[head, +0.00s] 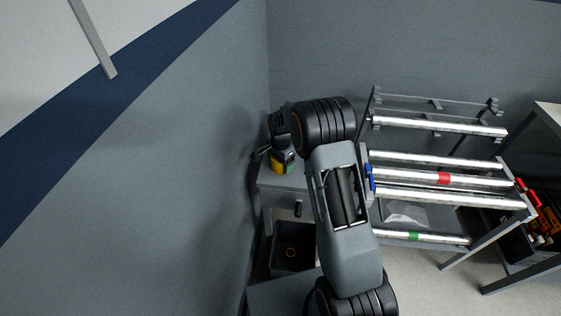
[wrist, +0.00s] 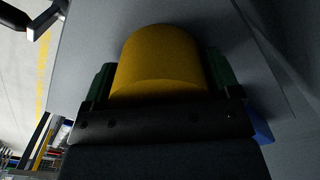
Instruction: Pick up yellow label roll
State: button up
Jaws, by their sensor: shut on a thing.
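The yellow label roll (wrist: 160,62) fills the middle of the wrist view, between the two green-sided fingers of my gripper (wrist: 159,80). My gripper is shut on it, with one finger at each side. In the head view the yellow roll (head: 278,168) shows small below my gripper (head: 284,158), close to the grey cabinet top (head: 290,181). I cannot tell whether the roll touches the surface under it. Its lower part is hidden by the gripper body in the wrist view.
A grey wall (head: 190,150) stands close on the left. A dark open bin (head: 291,249) is below the cabinet top. A rack with metal bars (head: 430,124) stands right of my arm. Red and orange items (head: 543,222) sit at the far right.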

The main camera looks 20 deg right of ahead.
jog(key=shift+r, duration=0.1)
jog(key=shift+r, duration=0.2)
jog(key=r, duration=0.3)
jog(key=shift+s+d+r, duration=0.1)
jog(key=shift+s+r, duration=0.05)
jog(key=shift+s, duration=0.1)
jog(key=s+d+r, duration=0.3)
jog(key=s+r, duration=0.6)
jog(key=s, duration=0.4)
jog(key=shift+d+b, duration=0.2)
jog(key=shift+b, duration=0.25)
